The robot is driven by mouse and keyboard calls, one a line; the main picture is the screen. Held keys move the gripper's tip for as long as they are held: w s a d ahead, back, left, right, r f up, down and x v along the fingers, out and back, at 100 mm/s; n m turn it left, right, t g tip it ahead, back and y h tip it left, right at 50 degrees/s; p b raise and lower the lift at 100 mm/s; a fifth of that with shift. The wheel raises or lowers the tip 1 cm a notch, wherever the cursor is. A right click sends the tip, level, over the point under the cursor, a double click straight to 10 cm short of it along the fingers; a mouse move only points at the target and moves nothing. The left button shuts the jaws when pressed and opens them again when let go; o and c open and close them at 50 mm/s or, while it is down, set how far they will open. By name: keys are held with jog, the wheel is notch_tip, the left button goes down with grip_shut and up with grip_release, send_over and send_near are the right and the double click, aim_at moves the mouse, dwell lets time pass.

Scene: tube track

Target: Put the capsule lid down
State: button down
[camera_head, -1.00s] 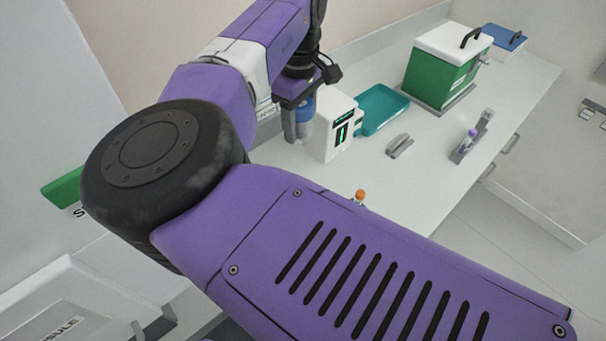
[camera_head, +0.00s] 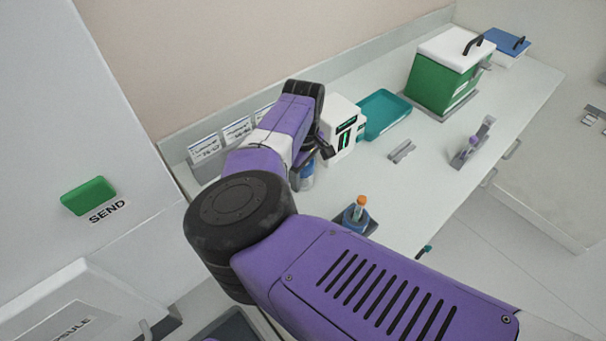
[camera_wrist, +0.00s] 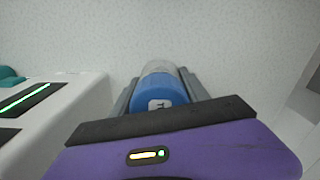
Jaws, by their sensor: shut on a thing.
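The capsule lid (camera_wrist: 165,90) is a blue cylinder with a clear, pale end and a small white label. My gripper (camera_wrist: 160,76) is shut on it, with a grey finger on each side. In the head view the lid (camera_head: 307,181) shows blue below my wrist, low over the bench left of the white device. My arm hides part of it, and I cannot tell whether it touches the bench. A blue holder (camera_head: 350,222) with an orange-capped tube (camera_head: 359,206) upright in it stands on a dark base nearer the front.
The white device (camera_head: 340,122) stands close beside my gripper, with a teal tray (camera_head: 385,113) behind it. Labelled cards (camera_head: 206,149) line the back left of the bench (camera_head: 420,190). A green box (camera_head: 443,82) and a small rack (camera_head: 470,148) stand farther right.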

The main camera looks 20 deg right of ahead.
jog(key=shift+f, duration=0.35)
jog(key=shift+f, duration=0.15)
jog(key=c, duration=0.6)
grip_release()
jog(key=shift+o, duration=0.2)
notch_tip(320, 180, up, 12)
jog(key=shift+r+b, duration=0.2)
jog(key=shift+b, duration=0.55)
jog(key=shift+s, duration=0.15)
